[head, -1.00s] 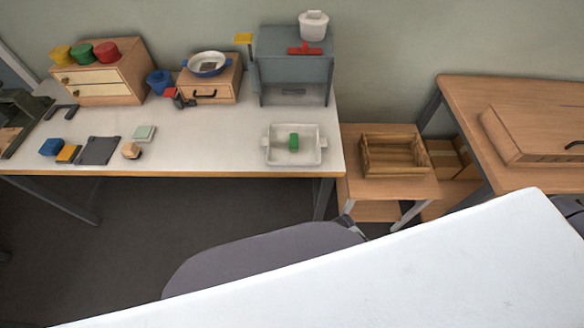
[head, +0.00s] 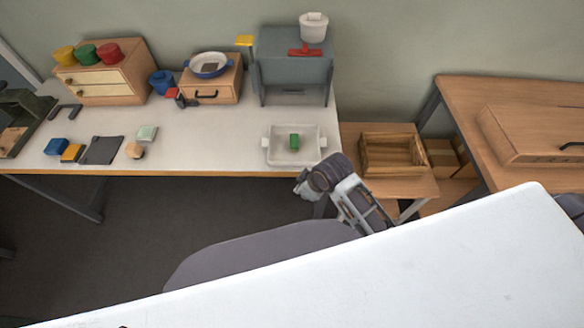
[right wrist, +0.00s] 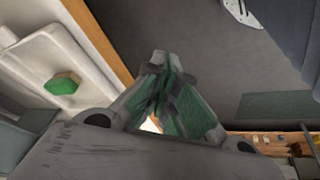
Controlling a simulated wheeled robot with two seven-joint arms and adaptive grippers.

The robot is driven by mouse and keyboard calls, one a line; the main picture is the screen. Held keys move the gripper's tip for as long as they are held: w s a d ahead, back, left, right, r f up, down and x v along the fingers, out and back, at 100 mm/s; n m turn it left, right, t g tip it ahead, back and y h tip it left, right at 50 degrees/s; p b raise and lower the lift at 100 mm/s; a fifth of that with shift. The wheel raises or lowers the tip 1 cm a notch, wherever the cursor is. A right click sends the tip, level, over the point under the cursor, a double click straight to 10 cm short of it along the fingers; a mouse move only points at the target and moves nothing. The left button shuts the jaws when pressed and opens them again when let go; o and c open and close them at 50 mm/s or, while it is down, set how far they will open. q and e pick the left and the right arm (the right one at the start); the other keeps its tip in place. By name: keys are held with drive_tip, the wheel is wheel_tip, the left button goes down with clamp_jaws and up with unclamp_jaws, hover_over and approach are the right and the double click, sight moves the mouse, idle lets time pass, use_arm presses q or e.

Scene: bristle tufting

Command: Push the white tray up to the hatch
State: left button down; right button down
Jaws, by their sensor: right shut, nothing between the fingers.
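The white tray (head: 276,157), with a handle at each side, lies near the right end of the white table. A green block (head: 294,141) sits in it. The grey hatch box (head: 290,62) stands behind the tray, with a gap between them. My right gripper (head: 303,187) is at the table's front edge, just in front of the tray, and looks apart from it. In the right wrist view its fingers (right wrist: 165,85) are together and empty, with the tray (right wrist: 40,45) and green block (right wrist: 62,83) to their left. My left gripper is not in view.
A wooden drawer box (head: 212,82) with a blue pan (head: 209,65) stands left of the hatch box. A wooden crate (head: 393,155) sits on a lower stand to the right. A red-handled piece (head: 305,51) is on the hatch box.

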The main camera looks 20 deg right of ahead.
drive_tip(key=w+a+r+n+g, duration=0.25)
drive_tip(key=a+r+n, duration=0.5)
drive_tip(key=n, duration=0.85)
drive_tip(key=w+d+f+n+g+h, duration=0.1)
drive_tip(key=w+d+n+h, duration=0.1)
drive_tip(key=w+d+n, duration=0.3)
drive_tip(key=shift+d+f+n, duration=0.4)
drive_tip(key=shift+d+n, duration=0.1)
drive_tip(key=shift+n, duration=1.3)
drive_tip(key=shift+w+f, duration=0.1)
